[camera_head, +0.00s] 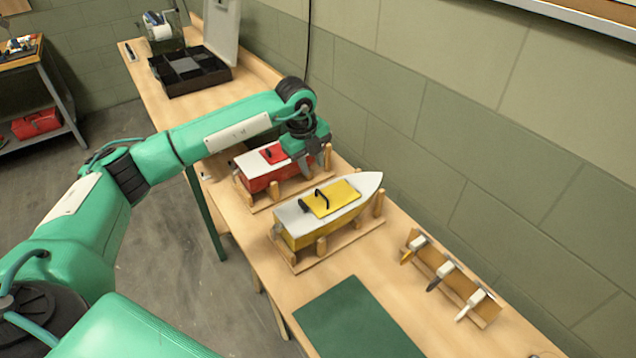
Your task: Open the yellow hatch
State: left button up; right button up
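The yellow hatch (335,198) lies flat on the white deck of a yellow-hulled boat (357,217), and it looks closed. The boat rests in a wooden cradle (340,243) on the bench. My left gripper (304,166) points down over the front end of the red boat, behind the yellow boat and apart from the yellow hatch. Its fingers are small and partly hidden, so I cannot tell how far apart they are. My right gripper is not in view.
A red boat with a red hatch (272,154) sits just behind the yellow one. A green mat (357,320) lies in front. A wooden rack (450,279) with several small white-and-dark parts stands at right. A black divided box (190,70) is at the back. The wall borders the bench.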

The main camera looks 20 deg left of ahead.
aim_at(319, 191)
pick_arm(q)
jog(key=f, duration=0.3)
jog(key=w+f+p, duration=0.1)
jog(key=f, duration=0.1)
jog(key=d+f+p, duration=0.1)
jog(key=f, duration=0.2)
jog(key=shift+w+f, duration=0.25)
jog(key=shift+f, duration=0.4)
grip_shut()
